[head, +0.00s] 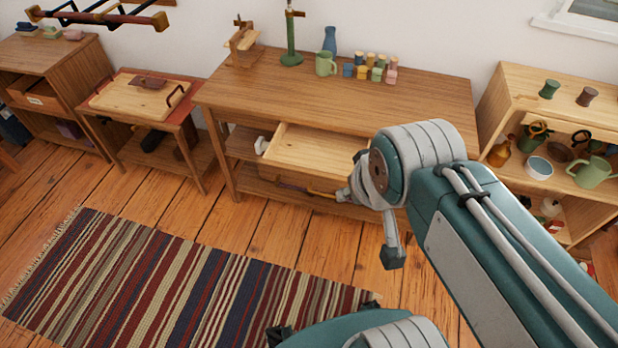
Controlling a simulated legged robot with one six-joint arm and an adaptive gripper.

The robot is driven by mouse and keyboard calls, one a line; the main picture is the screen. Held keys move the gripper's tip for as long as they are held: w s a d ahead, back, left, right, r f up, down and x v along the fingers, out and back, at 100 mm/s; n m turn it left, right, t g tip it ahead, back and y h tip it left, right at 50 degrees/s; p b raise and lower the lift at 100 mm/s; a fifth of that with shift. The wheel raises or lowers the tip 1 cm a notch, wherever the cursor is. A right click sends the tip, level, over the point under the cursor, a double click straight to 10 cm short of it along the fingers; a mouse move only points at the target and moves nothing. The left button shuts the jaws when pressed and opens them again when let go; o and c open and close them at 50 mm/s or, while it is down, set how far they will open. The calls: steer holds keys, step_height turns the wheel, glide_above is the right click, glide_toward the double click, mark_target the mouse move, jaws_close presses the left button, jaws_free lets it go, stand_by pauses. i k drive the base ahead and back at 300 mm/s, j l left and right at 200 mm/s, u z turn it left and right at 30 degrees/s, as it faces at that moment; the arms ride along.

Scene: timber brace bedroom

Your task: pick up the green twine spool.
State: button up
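A small green spool (549,89) stands on top of the light wooden cabinet (520,77) at the right, near its left end. A brown spool (587,97) stands to its right, and another dark green spool is cut off by the right edge. My gripper (370,226) is in front of the work table, partly hidden behind my arm. Its fingers appear spread apart with nothing between them. It is well to the left of the green spool and lower, not touching it.
The work table (225,88) has an open drawer (315,148) near my arm. A green mug (325,64), blue vase (330,40) and several coloured pegs stand on it. The cabinet's shelf holds a white bowl (539,168) and green jug (592,172). A striped rug (150,280) lies on the floor.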

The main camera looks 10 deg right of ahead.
mark_target(550, 86)
steer(key=z, duration=1.85)
steer(key=i+l+u, duration=0.45)
steer(key=i+l, duration=1.3)
